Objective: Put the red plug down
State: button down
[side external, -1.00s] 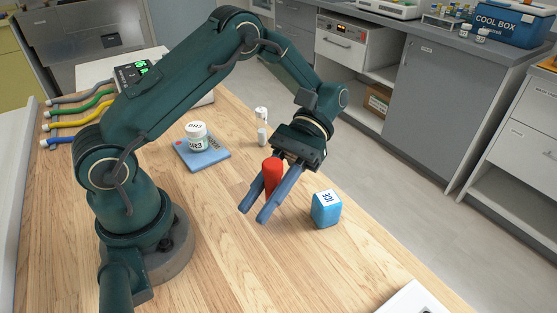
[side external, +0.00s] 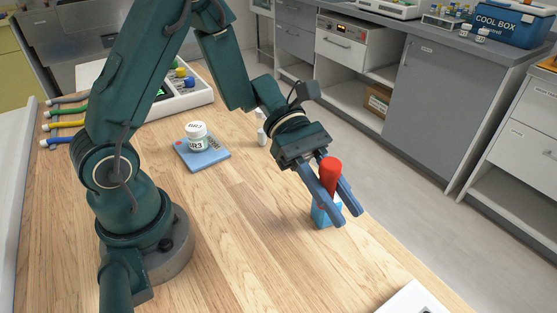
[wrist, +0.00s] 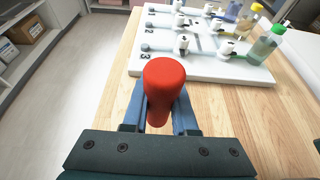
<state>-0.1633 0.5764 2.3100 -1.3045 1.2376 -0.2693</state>
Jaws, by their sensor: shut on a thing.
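The red plug (side external: 329,172) is held between the two blue fingers of my gripper (side external: 342,212). In the side external view it stands roughly upright, wide end up, in front of the blue block (side external: 321,215). The fingers and plug partly hide the block, and I cannot tell whether they touch it.
A white labelled jar (side external: 197,137) stands on a blue pad (side external: 205,160). A white tray (wrist: 195,65) with several valves and bottles lies at the back. The front middle of the wooden table (side external: 250,240) is clear.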

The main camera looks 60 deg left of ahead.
send_over(347, 293)
notch_tip(347, 293, down, 4)
jog(key=shift+f, duration=2.2)
jog(key=shift+f, duration=0.2)
jog(key=shift+f, duration=0.4)
jog(key=c, duration=0.7)
grip_release()
jog(key=shift+f, duration=0.1)
